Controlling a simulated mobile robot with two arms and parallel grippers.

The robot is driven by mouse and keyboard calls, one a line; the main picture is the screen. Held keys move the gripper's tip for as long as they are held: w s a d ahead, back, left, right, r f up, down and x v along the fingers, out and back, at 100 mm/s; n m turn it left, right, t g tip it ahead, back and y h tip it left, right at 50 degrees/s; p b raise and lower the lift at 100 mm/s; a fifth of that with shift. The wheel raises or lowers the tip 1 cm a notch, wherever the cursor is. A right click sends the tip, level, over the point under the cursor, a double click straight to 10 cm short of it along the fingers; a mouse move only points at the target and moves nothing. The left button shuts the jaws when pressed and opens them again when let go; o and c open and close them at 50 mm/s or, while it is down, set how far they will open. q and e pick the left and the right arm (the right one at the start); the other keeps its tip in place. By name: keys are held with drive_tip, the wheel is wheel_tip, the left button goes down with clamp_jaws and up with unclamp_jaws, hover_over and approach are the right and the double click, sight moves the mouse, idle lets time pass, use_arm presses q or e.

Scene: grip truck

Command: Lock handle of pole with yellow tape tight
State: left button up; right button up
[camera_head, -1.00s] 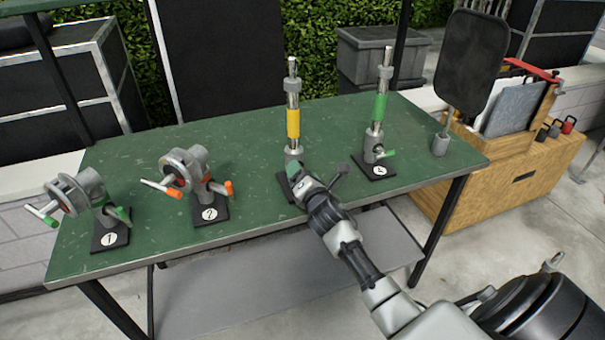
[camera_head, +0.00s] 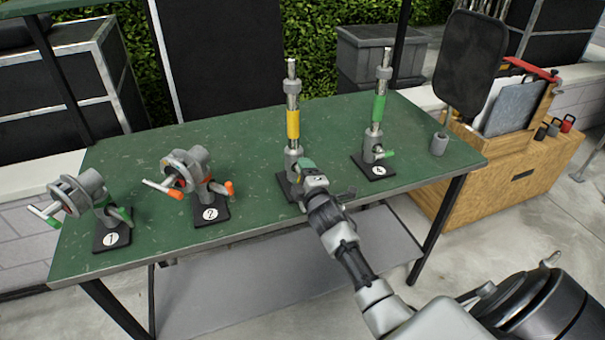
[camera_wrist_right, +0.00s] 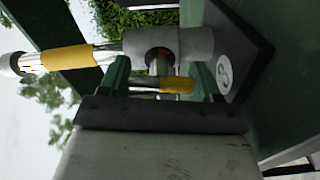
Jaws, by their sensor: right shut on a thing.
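The pole with yellow tape (camera_head: 293,124) stands upright in its grey socket on a black base near the table's front middle. My right gripper (camera_head: 308,170) is at the foot of this pole and hides its handle in the head view. In the right wrist view, the taped pole (camera_wrist_right: 67,57) lies sideways across the picture. The yellow-ended handle (camera_wrist_right: 162,84) sits between the fingers of my right gripper (camera_wrist_right: 165,88), which is shut on it. My left gripper is not in view.
The pole with green tape (camera_head: 379,108) stands to the right on its own base. Two clamps, numbered 1 (camera_head: 85,200) and 2 (camera_head: 192,178), stand on the left of the green table (camera_head: 240,150). A wooden cart (camera_head: 520,165) is beyond the table's right end.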

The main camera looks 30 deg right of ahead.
drive_tip(key=m, duration=0.3)
drive_tip(key=shift+m+p, duration=0.35)
drive_tip(key=shift+m, duration=0.05)
drive_tip(key=m, duration=0.3)
drive_tip(key=shift+m+p, duration=0.3)
drive_tip(key=shift+p, duration=0.1)
drive_tip(key=m+p, duration=0.1)
drive_tip(key=m, duration=0.4)
drive_tip(key=shift+a+f+m, duration=0.1)
drive_tip(key=shift+f+m, duration=0.05)
drive_tip(key=shift+m, duration=0.55)
drive_tip(key=o, duration=0.9)
drive_tip(key=v, duration=1)
drive_tip(key=shift+s+a+b, duration=0.15)
drive_tip(key=shift+s+b, duration=0.15)
drive_tip(key=shift+s, duration=0.05)
